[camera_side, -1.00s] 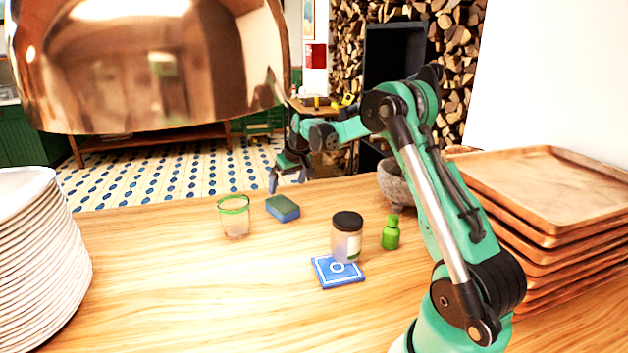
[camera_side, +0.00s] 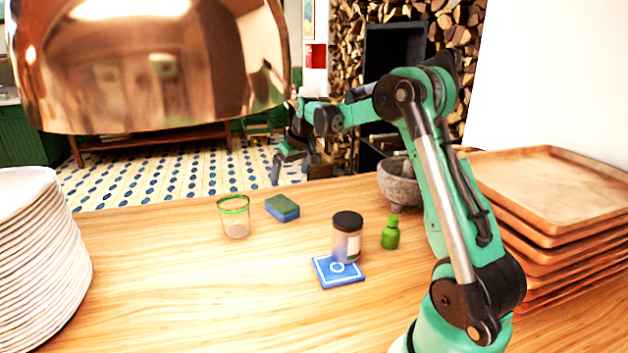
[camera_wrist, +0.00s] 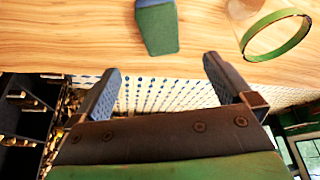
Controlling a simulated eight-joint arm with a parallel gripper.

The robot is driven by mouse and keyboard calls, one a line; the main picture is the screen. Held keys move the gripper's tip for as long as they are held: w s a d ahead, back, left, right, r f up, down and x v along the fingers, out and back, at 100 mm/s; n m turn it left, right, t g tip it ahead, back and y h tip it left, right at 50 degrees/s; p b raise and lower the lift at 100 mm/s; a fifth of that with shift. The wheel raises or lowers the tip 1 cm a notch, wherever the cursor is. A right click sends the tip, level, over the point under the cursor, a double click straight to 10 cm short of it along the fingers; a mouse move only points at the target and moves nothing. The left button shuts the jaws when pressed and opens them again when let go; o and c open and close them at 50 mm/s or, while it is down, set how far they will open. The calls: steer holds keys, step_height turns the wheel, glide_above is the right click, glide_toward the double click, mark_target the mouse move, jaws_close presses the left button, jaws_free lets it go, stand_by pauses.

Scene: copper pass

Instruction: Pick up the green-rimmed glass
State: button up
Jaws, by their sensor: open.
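The green-rimmed glass (camera_side: 234,222) stands upright on the wooden counter, left of the sponge in the side view. It is clear, with a green band at its rim. In the wrist view the glass (camera_wrist: 272,30) shows at the top right, partly cut off by the frame edge. My gripper (camera_side: 288,176) is open and empty, above the counter's far edge, right of and beyond the glass. In the wrist view my gripper (camera_wrist: 161,75) has its two fingers spread, with nothing between them.
A blue and green sponge (camera_side: 283,208) lies right of the glass. A dark-lidded jar (camera_side: 347,238) is at a blue coaster (camera_side: 337,279), with a green bottle (camera_side: 390,233) and stone mortar (camera_side: 400,184) rightward. Stacked plates (camera_side: 40,260), trays (camera_side: 545,195) and a copper hood (camera_side: 150,75) surround the counter.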

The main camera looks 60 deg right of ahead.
steer(key=shift+r, duration=0.1)
step_height(320, 180, up, 4)
steer(key=m+t+y, duration=0.1)
steer(key=m+t, duration=0.7)
steer(key=m, duration=1.7)
glide_above(245, 207)
steer(key=d, duration=0.1)
steer(key=s+a+m+t, duration=0.1)
steer(key=s+m, duration=0.1)
steer(key=m, duration=0.4)
steer(key=f, duration=0.9)
steer(key=shift+w, duration=0.3)
steer(key=shift+x, duration=2.8)
